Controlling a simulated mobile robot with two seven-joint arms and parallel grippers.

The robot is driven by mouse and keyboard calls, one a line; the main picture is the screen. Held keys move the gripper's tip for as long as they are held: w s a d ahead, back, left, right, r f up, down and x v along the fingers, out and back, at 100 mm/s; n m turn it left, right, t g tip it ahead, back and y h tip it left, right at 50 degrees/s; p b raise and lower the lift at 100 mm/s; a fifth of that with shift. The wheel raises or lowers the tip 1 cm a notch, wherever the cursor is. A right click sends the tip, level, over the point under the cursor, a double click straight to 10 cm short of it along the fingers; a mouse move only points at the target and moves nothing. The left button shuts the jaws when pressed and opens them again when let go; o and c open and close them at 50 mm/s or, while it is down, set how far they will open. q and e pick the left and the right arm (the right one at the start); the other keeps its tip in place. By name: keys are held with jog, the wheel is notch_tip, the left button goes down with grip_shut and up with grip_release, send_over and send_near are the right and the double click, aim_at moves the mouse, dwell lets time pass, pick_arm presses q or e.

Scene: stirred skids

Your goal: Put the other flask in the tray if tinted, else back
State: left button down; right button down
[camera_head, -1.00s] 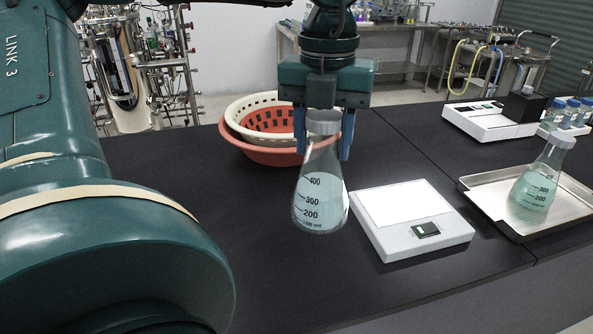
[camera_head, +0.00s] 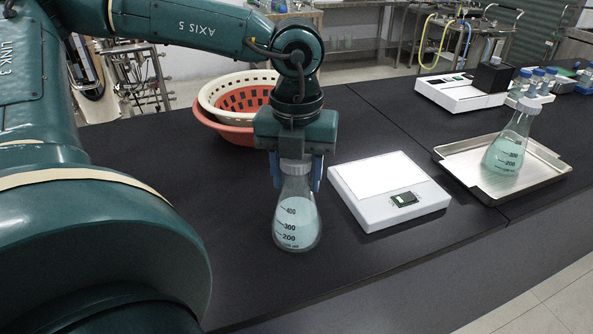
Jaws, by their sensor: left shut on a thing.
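My left gripper (camera_head: 296,178) is shut on the neck of a capped conical flask (camera_head: 298,222) and holds it upright. This flask holds pale bluish liquid and shows printed volume marks. It is over the black bench, left of the white scale (camera_head: 376,181); whether its base touches the bench I cannot tell. A second capped flask (camera_head: 508,145), with greener liquid, stands in the metal tray (camera_head: 540,185) at the right. The tray has free room around that flask. My right gripper is not in view.
Nested cream and red baskets (camera_head: 232,128) stand behind my left gripper. A second white device (camera_head: 455,95) and several blue-capped bottles (camera_head: 537,78) stand at the back right. The bench front is clear.

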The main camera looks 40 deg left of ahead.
pick_arm(q)
jog(key=shift+f, duration=0.1)
jog(key=c, duration=0.7)
grip_release()
jog(key=shift+c, duration=0.2)
jog(key=shift+r, duration=0.3)
notch_tip(320, 180, up, 12)
jog(key=shift+f, duration=0.1)
jog(key=shift+f, duration=0.1)
